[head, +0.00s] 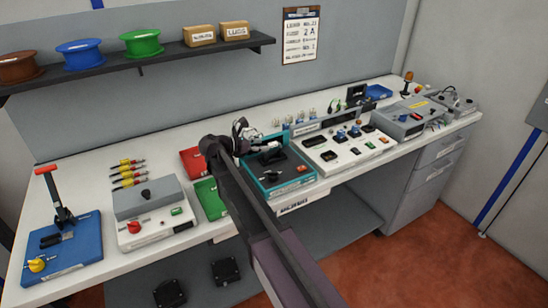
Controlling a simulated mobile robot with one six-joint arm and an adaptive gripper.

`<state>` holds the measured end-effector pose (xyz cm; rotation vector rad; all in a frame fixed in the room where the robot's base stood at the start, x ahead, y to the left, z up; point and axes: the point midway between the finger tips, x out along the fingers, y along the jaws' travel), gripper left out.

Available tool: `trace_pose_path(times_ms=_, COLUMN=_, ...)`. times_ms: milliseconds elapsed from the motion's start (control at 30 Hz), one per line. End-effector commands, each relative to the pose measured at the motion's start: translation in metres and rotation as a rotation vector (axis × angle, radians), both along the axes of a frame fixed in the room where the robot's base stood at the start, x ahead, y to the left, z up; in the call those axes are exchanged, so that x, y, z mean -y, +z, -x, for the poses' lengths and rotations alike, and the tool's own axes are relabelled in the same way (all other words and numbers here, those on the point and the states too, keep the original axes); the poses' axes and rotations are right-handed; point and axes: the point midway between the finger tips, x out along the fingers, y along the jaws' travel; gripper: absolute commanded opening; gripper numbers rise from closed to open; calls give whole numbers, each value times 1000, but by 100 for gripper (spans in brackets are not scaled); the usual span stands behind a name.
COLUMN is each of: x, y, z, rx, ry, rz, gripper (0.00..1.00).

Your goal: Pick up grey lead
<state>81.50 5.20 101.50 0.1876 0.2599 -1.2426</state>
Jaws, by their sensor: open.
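My gripper (243,130) is at the end of my dark arm, over the back left part of the teal-edged station (311,178). It is small in the head view, and nothing shows held in it. I cannot pick out a grey lead with certainty. Black parts lie in the teal-edged station, partly hidden by my gripper and arm. Thin coloured leads (437,124) show at the grey instrument box (412,122) on the right.
A white panel (330,164) with several small parts adjoins the teal-edged station. Red (190,160) and green (208,200) trays lie left of my arm. A red-handled press (56,190) stands at far left. A shelf (120,66) with spools and boxes hangs above the bench.

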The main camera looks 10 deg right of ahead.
Motion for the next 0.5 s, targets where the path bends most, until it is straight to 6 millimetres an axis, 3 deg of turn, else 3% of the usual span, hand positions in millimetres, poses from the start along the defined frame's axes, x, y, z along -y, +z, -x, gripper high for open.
trace_pose_path(times_ms=500, x=8, y=-3, z=-3, rx=0, ry=-2, rz=0, gripper=61)
